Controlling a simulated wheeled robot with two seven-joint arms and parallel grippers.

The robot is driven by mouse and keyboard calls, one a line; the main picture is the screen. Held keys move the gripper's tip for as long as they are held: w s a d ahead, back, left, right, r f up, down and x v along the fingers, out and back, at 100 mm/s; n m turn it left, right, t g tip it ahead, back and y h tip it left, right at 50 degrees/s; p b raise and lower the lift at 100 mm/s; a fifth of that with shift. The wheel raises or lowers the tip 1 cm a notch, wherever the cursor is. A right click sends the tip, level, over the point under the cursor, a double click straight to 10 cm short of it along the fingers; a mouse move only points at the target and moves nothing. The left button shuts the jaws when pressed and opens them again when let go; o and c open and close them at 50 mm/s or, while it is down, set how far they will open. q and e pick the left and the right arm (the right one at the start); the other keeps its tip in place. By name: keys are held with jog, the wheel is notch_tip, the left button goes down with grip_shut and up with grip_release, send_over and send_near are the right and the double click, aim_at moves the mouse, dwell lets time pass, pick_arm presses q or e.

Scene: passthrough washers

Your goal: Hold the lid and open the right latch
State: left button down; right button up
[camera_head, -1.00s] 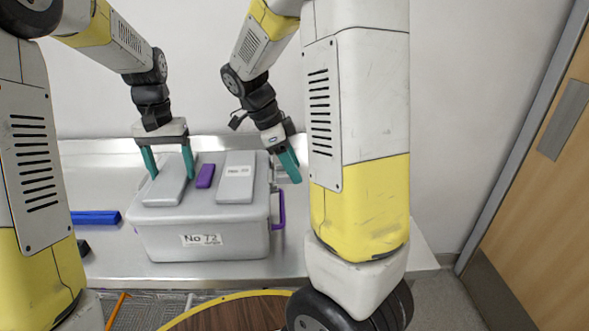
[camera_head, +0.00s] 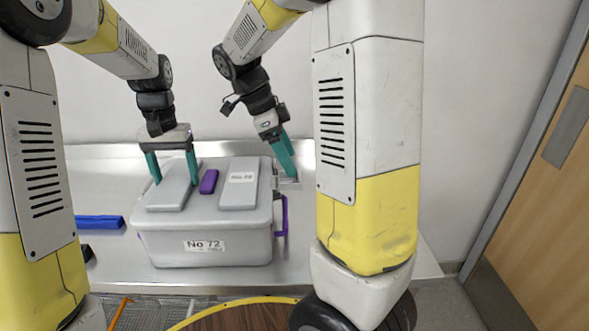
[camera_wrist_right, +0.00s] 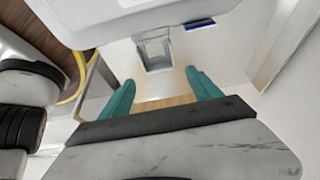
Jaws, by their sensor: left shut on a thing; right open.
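A grey box (camera_head: 205,247) labelled "No 72" stands on the metal table, its lid (camera_head: 262,215) on top. The lid has two raised grey blocks and a small purple piece (camera_head: 208,181). My left gripper (camera_head: 173,180) is shut on the left raised block (camera_head: 168,197), one finger on each side. The right latch (camera_head: 289,184), a grey flap, sticks outward from the box's right side. It also shows in the right wrist view (camera_wrist_right: 155,52), beyond the fingertips. My right gripper (camera_head: 291,172) is open and empty, close above the latch; contact is unclear. It also shows in the right wrist view (camera_wrist_right: 158,78).
A purple side handle (camera_head: 284,216) hangs below the right latch. A blue bar (camera_head: 99,222) lies on the table left of the box. A round wooden top (camera_head: 240,316) with a yellow rim is in front.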

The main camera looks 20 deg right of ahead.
jog(key=v, duration=0.6)
jog(key=shift+a+r, duration=0.2)
jog(key=shift+r, duration=0.15)
pick_arm(q)
grip_release()
jog(key=shift+r, duration=0.15)
jog(key=shift+r, duration=3.4)
